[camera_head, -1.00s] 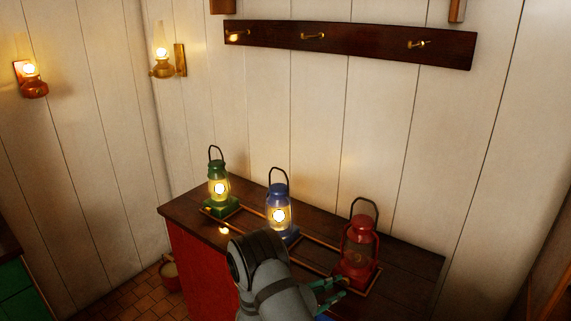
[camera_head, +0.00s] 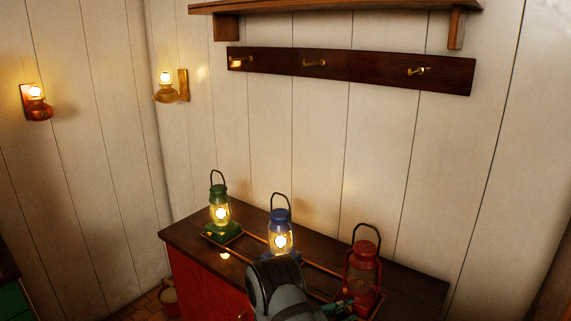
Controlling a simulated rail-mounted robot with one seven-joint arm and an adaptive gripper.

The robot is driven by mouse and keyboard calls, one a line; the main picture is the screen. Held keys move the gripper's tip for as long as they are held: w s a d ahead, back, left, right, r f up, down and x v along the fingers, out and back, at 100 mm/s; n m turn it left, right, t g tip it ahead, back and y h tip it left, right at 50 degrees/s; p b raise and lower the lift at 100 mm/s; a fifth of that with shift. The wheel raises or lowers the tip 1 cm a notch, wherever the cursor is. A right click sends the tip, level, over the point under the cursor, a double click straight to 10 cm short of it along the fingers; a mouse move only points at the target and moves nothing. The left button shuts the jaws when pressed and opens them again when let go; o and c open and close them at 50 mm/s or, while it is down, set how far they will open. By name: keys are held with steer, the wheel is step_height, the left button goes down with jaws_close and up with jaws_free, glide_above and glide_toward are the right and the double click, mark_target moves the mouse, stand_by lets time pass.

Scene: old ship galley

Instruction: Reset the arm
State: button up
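My arm rises at the bottom centre of the head view, in front of the cabinet. My gripper (camera_head: 340,307) is at its right end, low by the foot of the red lantern. Its fingers are small, dark and partly cut off, so whether it is open or shut does not show, nor whether it touches the lantern. The red lantern (camera_head: 363,270) stands upright and unlit at the right. The blue lantern (camera_head: 281,232) stands lit in the middle, its base hidden by my arm. The green lantern (camera_head: 219,210) stands lit at the left.
The lanterns stand in a brass-coloured rail on a dark wooden top (camera_head: 184,233) over a red cabinet (camera_head: 205,285). A hook board (camera_head: 345,70) and a shelf (camera_head: 340,12) are on the wall above. Two lit wall lamps (camera_head: 37,103) (camera_head: 167,88) hang at the left.

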steer(key=v, duration=1.2)
steer(key=x, duration=1.1)
steer(key=shift+w+d+f, duration=0.1)
steer(key=shift+w+d, duration=0.05)
steer(key=shift+d, duration=0.1)
steer(key=shift+w+d, duration=0.25)
steer(key=shift+f+m+y, duration=0.1)
steer(key=shift+m+y, duration=0.2)
steer(key=shift+m, duration=0.2)
steer(key=shift+s+m+t+y, duration=0.2)
steer(key=shift+m+t+y, duration=0.15)
steer(key=shift+m, duration=0.25)
steer(key=shift+d+m+t+y+p, duration=0.15)
steer(key=shift+m+t+y+p, duration=0.2)
steer(key=shift+m+y, duration=0.4)
steer(key=b+v, duration=0.2)
steer(key=v, duration=0.8)
steer(key=s+a+f+n+g+y, duration=0.2)
steer(key=s+a+f+n+g, duration=0.1)
steer(key=f+n, duration=0.3)
steer(key=s+a+f+n+g+y, duration=0.2)
steer(key=s+a+f+n+g, duration=0.1)
steer(key=s+a+f+n, duration=0.2)
step_height(320, 180, down, 2)
steer(key=s+n, duration=0.1)
steer(key=n, duration=0.2)
steer(key=shift+a+f+y, duration=0.2)
steer(key=shift+a+y, duration=0.1)
steer(key=shift+a, duration=0.05)
